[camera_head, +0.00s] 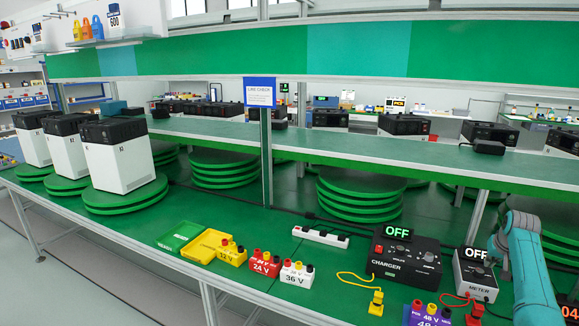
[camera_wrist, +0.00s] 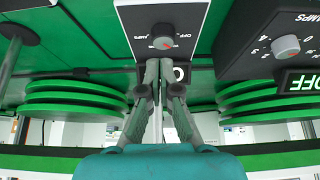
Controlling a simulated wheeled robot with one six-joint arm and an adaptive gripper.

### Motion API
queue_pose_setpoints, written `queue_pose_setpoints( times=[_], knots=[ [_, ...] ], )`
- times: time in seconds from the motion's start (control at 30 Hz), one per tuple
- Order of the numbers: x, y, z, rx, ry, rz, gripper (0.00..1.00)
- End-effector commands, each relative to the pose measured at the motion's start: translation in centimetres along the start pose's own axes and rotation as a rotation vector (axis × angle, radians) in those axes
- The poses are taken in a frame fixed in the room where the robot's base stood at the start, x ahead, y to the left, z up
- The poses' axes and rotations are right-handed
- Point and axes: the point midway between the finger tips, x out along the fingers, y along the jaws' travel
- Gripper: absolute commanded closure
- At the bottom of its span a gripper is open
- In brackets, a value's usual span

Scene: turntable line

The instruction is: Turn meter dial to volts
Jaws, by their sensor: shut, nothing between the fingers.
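The meter (camera_head: 474,278) is a black and white box at the right of the bench, and its display (camera_head: 476,254) reads OFF. In the wrist view the meter's dark panel (camera_wrist: 190,18) is upside down. Its round grey dial (camera_wrist: 163,43) has a red mark, with OFF and AMPS lettering beside it. My gripper (camera_wrist: 160,64) is shut and empty, its fingertips close to the dial in the picture; I cannot tell whether they touch. The fingers hide part of the meter's display. In the head view my teal arm stands right of the meter, and the fingertips are not clear.
The black charger (camera_head: 405,258), also reading OFF, stands left of the meter. Red and yellow leads lie in front. A long shelf (camera_head: 350,147) spans above.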

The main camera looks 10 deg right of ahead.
Motion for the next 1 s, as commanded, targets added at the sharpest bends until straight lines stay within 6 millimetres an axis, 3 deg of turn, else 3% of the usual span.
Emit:
queue_pose_setpoints(
  times=[0.5, 1.0],
  knots=[
    [4.8, 0.1, 2.6, 0.001, -0.002, 0.000, 1.00],
    [5.6, 0.1, 3.1, 0.001, 0.000, 0.001, 1.00]
  ],
)
